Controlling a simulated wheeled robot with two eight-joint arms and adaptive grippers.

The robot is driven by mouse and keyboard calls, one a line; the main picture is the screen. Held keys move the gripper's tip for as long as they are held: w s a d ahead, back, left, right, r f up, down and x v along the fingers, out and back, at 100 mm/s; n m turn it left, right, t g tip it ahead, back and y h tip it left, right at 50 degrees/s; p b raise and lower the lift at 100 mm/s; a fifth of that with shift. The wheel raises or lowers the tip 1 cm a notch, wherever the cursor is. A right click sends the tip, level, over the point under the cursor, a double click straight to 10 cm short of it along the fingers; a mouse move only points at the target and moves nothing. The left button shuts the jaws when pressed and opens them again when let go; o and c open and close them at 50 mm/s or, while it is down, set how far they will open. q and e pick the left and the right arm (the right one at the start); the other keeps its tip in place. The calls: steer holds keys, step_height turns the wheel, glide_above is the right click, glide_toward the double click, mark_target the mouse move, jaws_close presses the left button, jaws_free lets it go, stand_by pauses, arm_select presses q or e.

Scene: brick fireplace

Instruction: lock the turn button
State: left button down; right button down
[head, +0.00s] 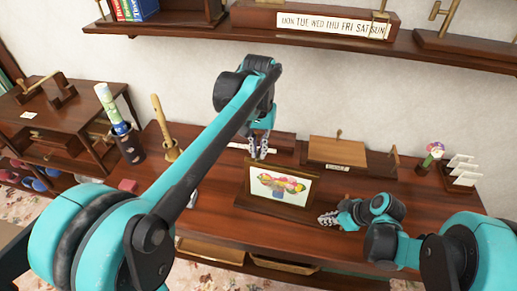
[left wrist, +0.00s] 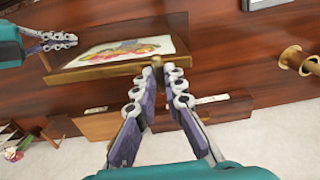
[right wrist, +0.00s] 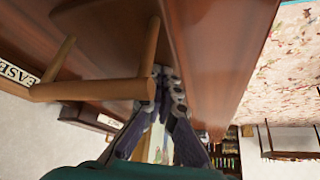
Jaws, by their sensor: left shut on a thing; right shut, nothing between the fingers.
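A framed flower picture (head: 277,188) stands on the brown table, below my left gripper. In the left wrist view the picture's wooden frame (left wrist: 100,68) runs up to the fingertips. A small brass-coloured piece, apparently the turn button (left wrist: 157,62), sits at the frame's edge between them. My left gripper (head: 262,153) is shut on this piece; the fingers hide most of it, so its angle cannot be told. My right gripper (head: 327,219) is shut and empty, low over the table right of the picture. In the right wrist view its fingertips (right wrist: 167,75) are beside a wooden rail.
A wooden box (head: 337,152) with a label stands behind the picture. A shelf (head: 330,47) hangs above.

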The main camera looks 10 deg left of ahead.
mark_target(258, 153)
arm_select(q)
steer(key=shift+m, duration=0.6)
steer(key=c, duration=1.6)
jaws_free()
step_height(258, 153, up, 12)
